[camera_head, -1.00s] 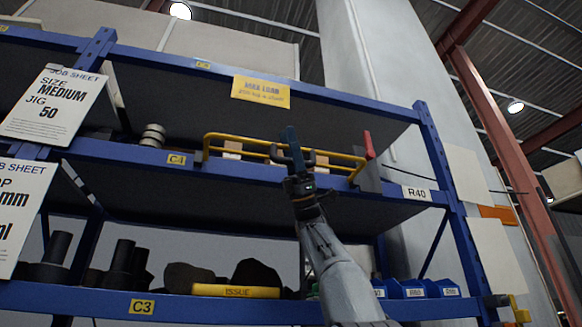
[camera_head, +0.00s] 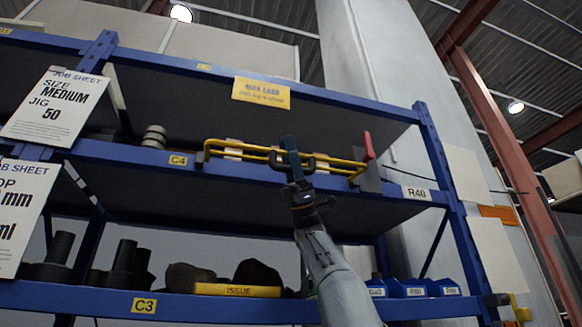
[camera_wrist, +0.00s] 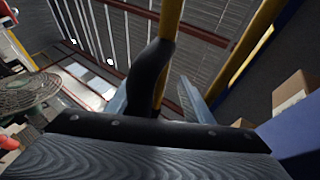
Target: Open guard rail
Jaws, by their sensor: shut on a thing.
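The yellow guard rail (camera_head: 229,144) runs along the front of the middle shelf, its two bars close together in the head view. A black handle (camera_head: 307,162) sits on its bars. My gripper (camera_head: 291,158) is shut on this handle from below. In the wrist view the handle (camera_wrist: 149,76) lies between the two fingers (camera_wrist: 157,97), with a yellow bar (camera_wrist: 171,18) beyond it. A red lever (camera_head: 368,146) stands upright by the rail's right end, on a grey bracket. Part of the handle is hidden by my gripper.
The blue shelf beam (camera_head: 235,172) runs just below the rail. Cardboard boxes (camera_wrist: 291,90) sit behind the rail. Blue bins (camera_head: 415,288) and a yellow "ISSUE" tray (camera_head: 236,290) are on the lower shelf. The space in front of the rack is open.

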